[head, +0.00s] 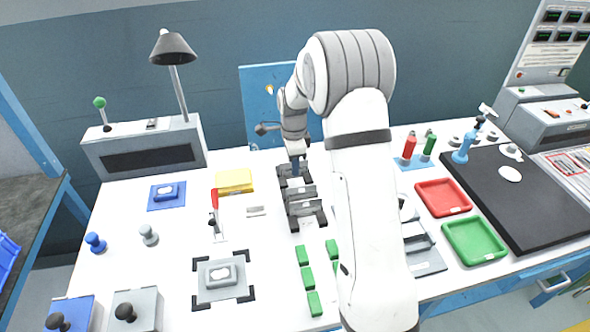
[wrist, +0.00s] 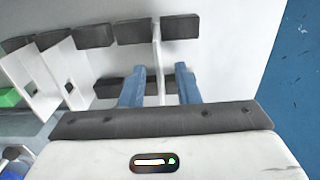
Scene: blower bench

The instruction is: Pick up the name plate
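A thin pale plate (wrist: 157,60), likely the name plate, stands on edge between dark blocks of a rack in the wrist view. The rack (head: 304,212) is near the middle of the white bench in the head view. My gripper (wrist: 159,76) points down at the rack's far end, its two blue fingers on either side of the plate. Small gaps show between the fingers and the plate. The gripper also shows in the head view (head: 296,176). The plate's face is hidden because it is seen edge-on.
More pale plates (wrist: 35,85) stand in the rack beside this one. Several green blocks (head: 307,278) lie in front of the rack. A yellow box (head: 234,181) and a red-handled toggle clamp (head: 215,205) are left of it. A blue panel (head: 262,95) stands behind.

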